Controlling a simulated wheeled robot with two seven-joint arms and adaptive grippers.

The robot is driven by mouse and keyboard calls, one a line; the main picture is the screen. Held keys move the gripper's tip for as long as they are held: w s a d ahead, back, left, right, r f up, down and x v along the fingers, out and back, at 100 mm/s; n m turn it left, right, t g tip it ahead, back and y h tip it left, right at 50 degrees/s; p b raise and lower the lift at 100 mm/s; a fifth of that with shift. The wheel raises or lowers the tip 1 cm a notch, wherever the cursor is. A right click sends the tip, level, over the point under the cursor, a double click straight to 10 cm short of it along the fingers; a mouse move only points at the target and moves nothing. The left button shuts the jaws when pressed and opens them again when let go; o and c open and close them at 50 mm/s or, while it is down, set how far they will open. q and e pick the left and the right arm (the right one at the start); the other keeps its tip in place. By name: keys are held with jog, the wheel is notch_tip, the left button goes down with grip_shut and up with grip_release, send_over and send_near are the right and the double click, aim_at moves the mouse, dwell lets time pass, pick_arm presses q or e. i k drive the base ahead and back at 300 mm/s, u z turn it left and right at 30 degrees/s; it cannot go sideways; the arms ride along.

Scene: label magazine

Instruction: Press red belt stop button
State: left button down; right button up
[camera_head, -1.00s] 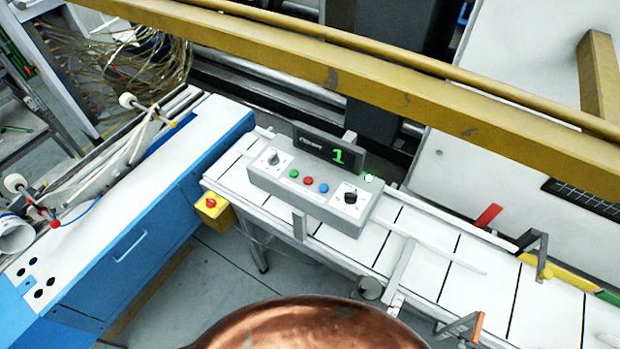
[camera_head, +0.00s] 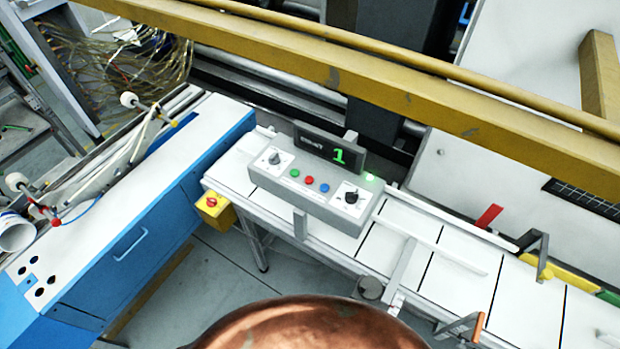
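A small round red button (camera_head: 309,180) sits on the sloped face of a grey control box (camera_head: 342,219) in the middle of the view. It lies between a green button (camera_head: 295,173) and a blue button (camera_head: 324,188). The box stands on a conveyor with a white belt (camera_head: 460,281). A display (camera_head: 328,148) behind the buttons shows a green 1. A green lamp (camera_head: 370,177) glows at the box's right end. A separate red knob (camera_head: 211,202) is on a yellow box (camera_head: 216,215) at the conveyor's left end. Neither of my grippers is in view.
A blue cabinet with a white top (camera_head: 170,152) stands left of the conveyor. A yellow beam (camera_head: 400,95) crosses the upper view. A black bracket (camera_head: 535,250) stands at the belt's right part. Nothing covers the control box's front and buttons.

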aim_at(309, 180)
jog(key=z, duration=0.05)
jog(key=k, duration=0.5)
jog(key=z, duration=1.8)
jog(key=i, duration=1.05)
jog(key=u, duration=1.9)
